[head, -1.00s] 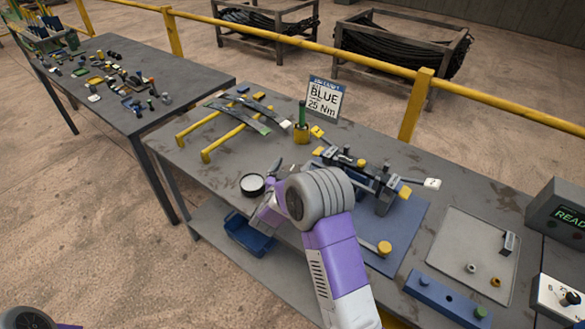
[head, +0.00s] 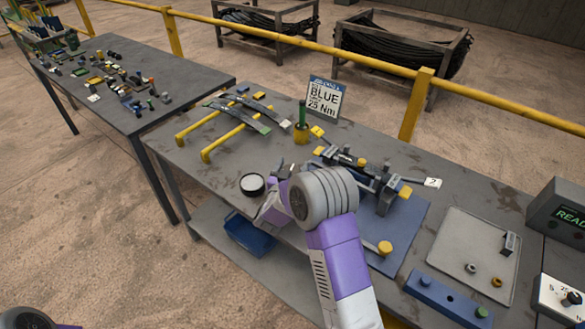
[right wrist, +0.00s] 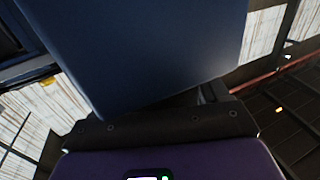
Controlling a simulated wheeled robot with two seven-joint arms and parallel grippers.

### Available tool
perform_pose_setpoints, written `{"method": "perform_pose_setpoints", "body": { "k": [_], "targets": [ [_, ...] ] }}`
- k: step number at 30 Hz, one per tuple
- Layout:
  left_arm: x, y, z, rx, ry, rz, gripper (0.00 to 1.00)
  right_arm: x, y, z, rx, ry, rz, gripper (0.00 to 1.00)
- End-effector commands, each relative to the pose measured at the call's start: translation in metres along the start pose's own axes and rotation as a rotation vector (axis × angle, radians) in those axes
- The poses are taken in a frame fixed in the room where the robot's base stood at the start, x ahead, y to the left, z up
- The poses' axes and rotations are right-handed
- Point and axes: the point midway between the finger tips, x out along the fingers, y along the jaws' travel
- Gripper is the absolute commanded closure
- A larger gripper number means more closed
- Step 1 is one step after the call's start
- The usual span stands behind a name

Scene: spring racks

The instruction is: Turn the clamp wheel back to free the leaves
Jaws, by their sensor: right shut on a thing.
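A dark clamp fixture (head: 386,198) with yellow knobs stands on the blue mat (head: 412,222), right of my right arm. A stack of dark leaves (head: 345,163) seems to lie across it, partly hidden. I cannot make out the clamp wheel; my arm covers part of that area. My right gripper (head: 282,172) is at the left of the fixture, mostly behind my wrist. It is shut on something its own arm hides. In the right wrist view a large dark blue surface (right wrist: 150,50) fills the middle and hides the fingertips. My left gripper is out of view.
Curved strips (head: 238,112) rest on yellow rails (head: 225,140) at the left. A round black dish (head: 252,184), a green-handled tool (head: 302,122) and a sign reading BLUE 25 Nm (head: 325,97) are near. A grey tray (head: 465,255) and a blue block (head: 445,298) are right.

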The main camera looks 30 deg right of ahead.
Motion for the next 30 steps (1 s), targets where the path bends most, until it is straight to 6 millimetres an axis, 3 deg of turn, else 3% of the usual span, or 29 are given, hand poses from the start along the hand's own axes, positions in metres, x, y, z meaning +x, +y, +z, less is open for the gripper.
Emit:
{"method": "perform_pose_setpoints", "body": {
  "k": [8,21,30],
  "targets": [
    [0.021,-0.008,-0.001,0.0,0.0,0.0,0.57,0.0,-0.001,0.004,0.0,-0.001,-0.186,0.57],
    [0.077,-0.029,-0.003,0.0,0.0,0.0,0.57,-0.002,-0.007,0.006,0.001,-0.001,-0.582,0.57],
    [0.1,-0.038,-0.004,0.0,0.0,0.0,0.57,-0.004,-0.01,0.004,-0.002,-0.004,-0.773,0.57]
  ]
}}
